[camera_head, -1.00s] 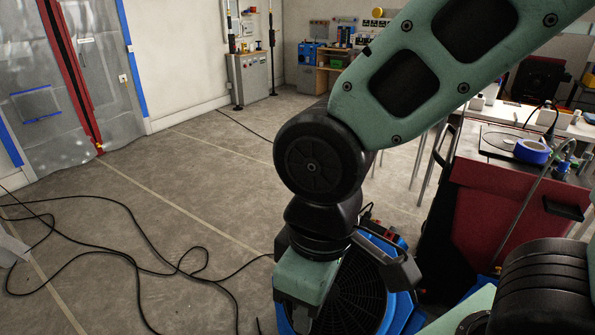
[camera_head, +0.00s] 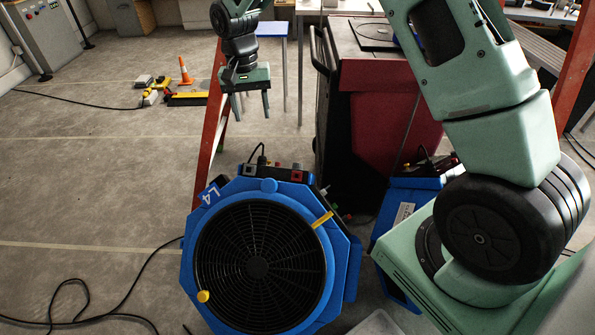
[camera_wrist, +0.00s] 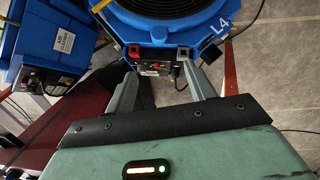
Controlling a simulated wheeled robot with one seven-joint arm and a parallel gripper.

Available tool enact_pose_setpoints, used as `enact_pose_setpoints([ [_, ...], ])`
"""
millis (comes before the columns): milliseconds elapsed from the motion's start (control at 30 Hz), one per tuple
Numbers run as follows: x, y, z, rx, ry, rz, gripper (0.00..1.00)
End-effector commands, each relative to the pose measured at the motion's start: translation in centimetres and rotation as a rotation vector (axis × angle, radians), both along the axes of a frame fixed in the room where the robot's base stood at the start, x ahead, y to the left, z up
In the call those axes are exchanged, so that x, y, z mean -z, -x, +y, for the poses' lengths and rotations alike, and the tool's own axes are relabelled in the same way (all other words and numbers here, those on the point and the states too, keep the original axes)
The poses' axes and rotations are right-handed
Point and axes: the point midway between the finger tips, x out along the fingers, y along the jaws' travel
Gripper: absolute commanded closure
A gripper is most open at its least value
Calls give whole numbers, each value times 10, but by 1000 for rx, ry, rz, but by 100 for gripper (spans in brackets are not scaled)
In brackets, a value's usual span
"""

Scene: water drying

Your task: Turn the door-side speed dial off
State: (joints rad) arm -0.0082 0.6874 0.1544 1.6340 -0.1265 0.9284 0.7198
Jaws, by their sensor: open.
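A blue fan (camera_head: 214,305) marked L4 stands on the floor, its round black grille tilted up. A small control panel sits along its top edge, with a red-topped knob (camera_head: 297,175) and a grey block. In the wrist view the panel (camera_wrist: 153,67) shows between the fingers, with a red knob (camera_wrist: 134,51) at left and a dark knob (camera_wrist: 182,50) at right. Which one is the door-side speed dial I cannot tell. My gripper (camera_head: 251,112) is open and empty, above and behind the fan's top edge in the head view, its fingers pointing down. No contact shows.
A second blue unit, labelled air cleaner (camera_wrist: 66,42), stands beside the fan. A red and black cart (camera_head: 385,105) is behind, with orange ladder legs (camera_head: 212,130) left of it. Cables lie on the floor at left. A cone (camera_head: 185,72) stands farther back.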

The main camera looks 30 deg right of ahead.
Motion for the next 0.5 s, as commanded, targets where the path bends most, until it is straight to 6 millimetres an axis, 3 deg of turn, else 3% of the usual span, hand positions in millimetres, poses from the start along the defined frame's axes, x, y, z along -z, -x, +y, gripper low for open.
enact_pose_setpoints([
  [33,36,-20,-30,94,26,11,46],
  [200,91,-55,-102,322,107,26,46],
  [333,110,-64,-131,409,142,31,46],
  [500,124,-64,-141,436,153,33,46],
])
